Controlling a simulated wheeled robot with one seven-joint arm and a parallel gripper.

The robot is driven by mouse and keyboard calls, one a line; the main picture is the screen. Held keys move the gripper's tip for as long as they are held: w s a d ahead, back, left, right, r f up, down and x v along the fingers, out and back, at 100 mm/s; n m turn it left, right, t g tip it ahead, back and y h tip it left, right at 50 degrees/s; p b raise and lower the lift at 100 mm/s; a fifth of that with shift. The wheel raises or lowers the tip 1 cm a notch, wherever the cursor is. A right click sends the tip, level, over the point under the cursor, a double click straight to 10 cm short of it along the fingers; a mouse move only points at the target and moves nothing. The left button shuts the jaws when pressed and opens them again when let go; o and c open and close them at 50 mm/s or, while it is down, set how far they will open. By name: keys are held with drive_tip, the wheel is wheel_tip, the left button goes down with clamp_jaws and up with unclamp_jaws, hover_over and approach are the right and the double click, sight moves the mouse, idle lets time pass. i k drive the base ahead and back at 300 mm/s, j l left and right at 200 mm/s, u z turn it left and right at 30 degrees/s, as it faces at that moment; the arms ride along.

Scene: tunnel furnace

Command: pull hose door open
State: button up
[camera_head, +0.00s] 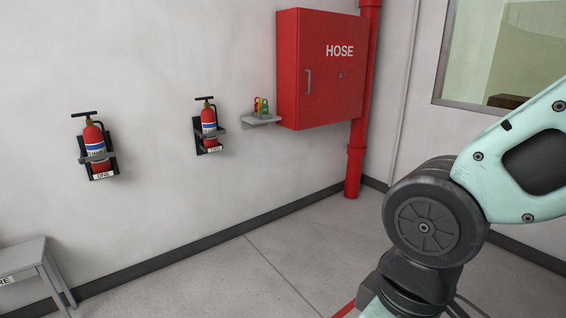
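The red hose cabinet (290,60) hangs on the wall at the upper middle, near the room's corner. Its front door (338,95) carries the white word HOSE and looks closed. A vertical grey handle (308,82) sits on the left side of the door, and a small latch or lock shows near the door's middle. My arm fills the right side of the view, in front of and to the right of the cabinet. My gripper is out of the frame, so its state and its distance from the handle are hidden.
A small grey shelf (262,119) with coloured items juts from the wall left of the cabinet. Two fire extinguishers (97,147) (209,125) hang farther left. A red pipe (356,160) runs down right of the cabinet. A grey table (28,258) stands lower left. Floor below the cabinet is clear.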

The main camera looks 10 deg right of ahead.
sight(333, 51)
drive_tip(key=i+l+z, duration=0.25)
drive_tip(key=i, duration=0.75)
drive_tip(key=i+z, duration=0.25)
drive_tip(key=i, duration=0.7)
drive_tip(key=l, duration=0.05)
